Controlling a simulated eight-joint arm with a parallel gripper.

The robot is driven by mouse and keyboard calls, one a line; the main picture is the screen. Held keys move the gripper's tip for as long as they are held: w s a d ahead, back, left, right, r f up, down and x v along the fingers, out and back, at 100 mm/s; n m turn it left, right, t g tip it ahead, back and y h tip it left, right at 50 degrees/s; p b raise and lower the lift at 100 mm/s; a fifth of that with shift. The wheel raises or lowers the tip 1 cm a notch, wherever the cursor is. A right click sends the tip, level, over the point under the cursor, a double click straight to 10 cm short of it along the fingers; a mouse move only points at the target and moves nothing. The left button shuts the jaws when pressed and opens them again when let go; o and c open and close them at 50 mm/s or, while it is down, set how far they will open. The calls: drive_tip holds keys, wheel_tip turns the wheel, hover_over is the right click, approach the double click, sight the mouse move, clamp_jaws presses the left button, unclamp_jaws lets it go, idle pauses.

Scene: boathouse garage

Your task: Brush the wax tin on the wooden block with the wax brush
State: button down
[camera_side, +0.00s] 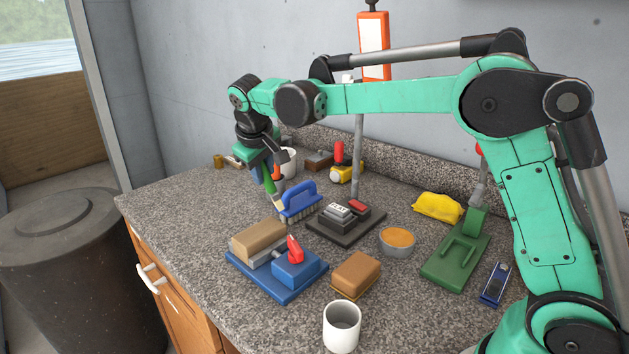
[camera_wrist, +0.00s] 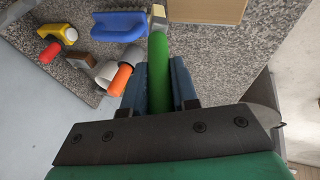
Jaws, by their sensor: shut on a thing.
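My gripper (camera_side: 268,172) is shut on the green handle of the wax brush (camera_side: 270,188), above the left part of the counter. The brush tilts down, and its pale tip is close to a blue-handled scrub brush in the side view. The wrist view shows the green handle (camera_wrist: 158,62) between my fingers (camera_wrist: 160,85). The wooden block (camera_side: 258,240) sits in a blue vise (camera_side: 290,275) at the front; a tan block (camera_wrist: 205,10) shows at the top of the wrist view. A round tin with orange wax (camera_side: 397,241) stands on the counter, apart from the block.
A brown block-like item (camera_side: 356,273) and white cup (camera_side: 342,326) are at the front. A yellow cloth (camera_side: 437,207) and green tool (camera_side: 456,255) lie right.

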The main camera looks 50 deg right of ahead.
drive_tip(key=shift+f, duration=0.85)
drive_tip(key=shift+a+f, duration=0.6)
drive_tip(key=shift+a, duration=4.1)
drive_tip(key=shift+d, duration=4.75)
drive_tip(key=shift+r, duration=4.1)
drive_tip(key=shift+f, duration=0.55)
